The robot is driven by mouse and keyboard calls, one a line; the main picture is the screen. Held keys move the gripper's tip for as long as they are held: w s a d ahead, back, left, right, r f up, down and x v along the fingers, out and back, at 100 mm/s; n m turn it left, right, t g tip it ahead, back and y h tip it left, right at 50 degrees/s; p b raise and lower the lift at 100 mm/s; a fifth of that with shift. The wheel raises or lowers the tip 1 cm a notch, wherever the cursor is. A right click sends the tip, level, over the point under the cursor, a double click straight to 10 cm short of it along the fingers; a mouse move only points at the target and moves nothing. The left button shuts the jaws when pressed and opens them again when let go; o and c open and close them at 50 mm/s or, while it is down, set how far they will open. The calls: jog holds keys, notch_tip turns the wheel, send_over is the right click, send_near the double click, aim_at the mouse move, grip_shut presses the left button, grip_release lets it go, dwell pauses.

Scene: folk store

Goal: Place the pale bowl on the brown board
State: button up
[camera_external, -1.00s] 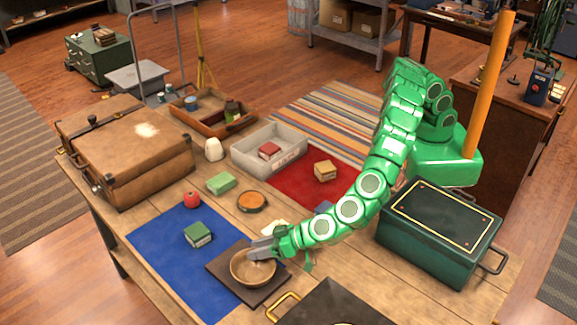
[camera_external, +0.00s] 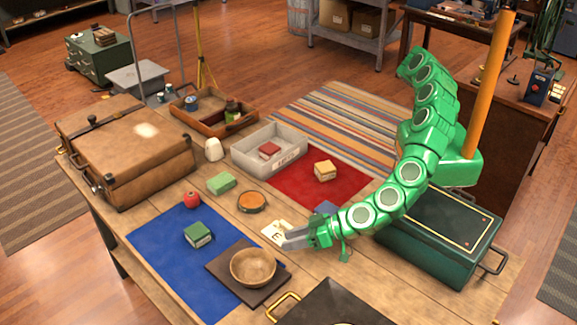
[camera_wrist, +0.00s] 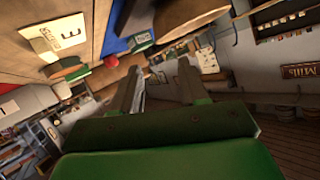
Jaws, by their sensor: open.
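The pale bowl (camera_external: 253,265) sits upright on the dark brown board (camera_external: 222,266), which lies partly over the blue mat (camera_external: 160,248). The bowl is empty. My gripper (camera_external: 287,242) is up and to the right of the bowl, apart from it, beside a pale card (camera_external: 274,230) with a letter on it. In the wrist view my gripper (camera_wrist: 160,85) shows two spread fingers with nothing between them. The board (camera_wrist: 135,14) and the bowl (camera_wrist: 185,15) appear at the top of the wrist view, tilted.
A green box (camera_external: 197,234) and a red apple-like object (camera_external: 192,200) are left of the board. A dark case (camera_external: 335,305) with a brass handle stands close at the front right. A dark green chest (camera_external: 435,235) stands under my arm. A grey bin (camera_external: 270,150) is further back.

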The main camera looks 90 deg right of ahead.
jog(key=shift+s+r, duration=0.2)
jog(key=shift+s, duration=0.35)
